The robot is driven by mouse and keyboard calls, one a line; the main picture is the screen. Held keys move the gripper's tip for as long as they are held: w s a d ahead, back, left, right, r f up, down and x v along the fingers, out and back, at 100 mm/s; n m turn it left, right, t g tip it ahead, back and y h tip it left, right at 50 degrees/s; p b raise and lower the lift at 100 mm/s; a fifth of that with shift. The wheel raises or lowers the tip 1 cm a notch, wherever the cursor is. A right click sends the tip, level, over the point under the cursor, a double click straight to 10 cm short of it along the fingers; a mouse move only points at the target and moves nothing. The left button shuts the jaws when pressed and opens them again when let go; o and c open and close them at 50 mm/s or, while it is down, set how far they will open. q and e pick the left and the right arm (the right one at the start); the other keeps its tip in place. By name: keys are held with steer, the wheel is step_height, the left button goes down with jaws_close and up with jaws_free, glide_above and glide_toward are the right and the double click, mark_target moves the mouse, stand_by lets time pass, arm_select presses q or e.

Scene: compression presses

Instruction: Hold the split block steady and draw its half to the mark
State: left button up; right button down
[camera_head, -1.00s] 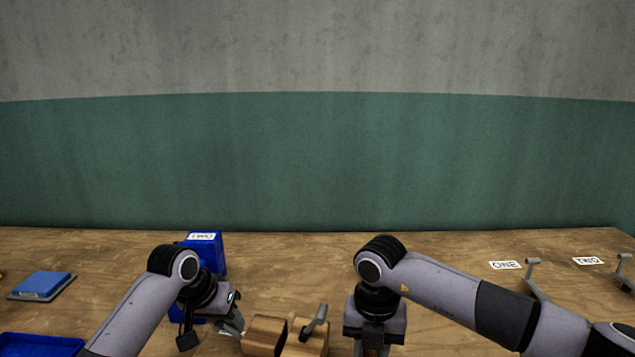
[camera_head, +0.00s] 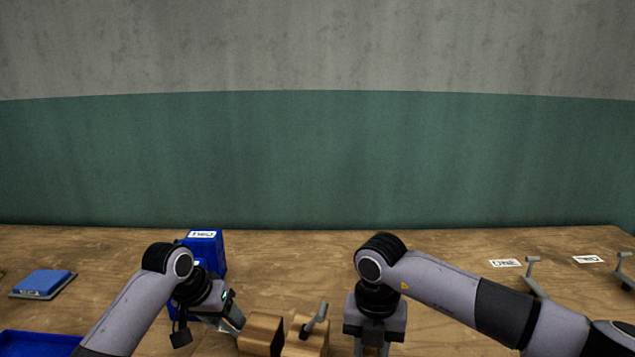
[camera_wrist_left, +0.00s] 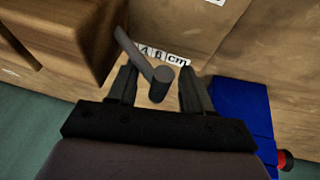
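The split wooden block stands at the bottom edge of the head view, with a left part (camera_head: 261,333) and a right part (camera_head: 304,343) and a dark gap between them. A grey handle (camera_head: 317,319) rises from the right part. My left gripper (camera_head: 233,320) is just left of the block. In the left wrist view its fingers (camera_wrist_left: 159,92) are open, with a grey peg (camera_wrist_left: 162,76) between them and the wooden block (camera_wrist_left: 65,35) at upper left. A white cm label (camera_wrist_left: 170,56) lies beyond. My right gripper (camera_head: 372,347) is right of the block, its fingers apart, tips cut off.
A blue press-like body (camera_head: 207,250) stands behind my left gripper. A blue pad (camera_head: 43,283) and a blue tray (camera_head: 38,343) are at left. ONE (camera_head: 505,262) and TWO (camera_head: 588,259) labels with grey levers are at right. The table's back middle is clear.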

arm_select(q)
steer(key=v, duration=1.2)
steer(key=shift+a, duration=0.1)
arm_select(e)
steer(key=c, duration=0.8)
jaws_free()
steer(key=shift+o, duration=0.2)
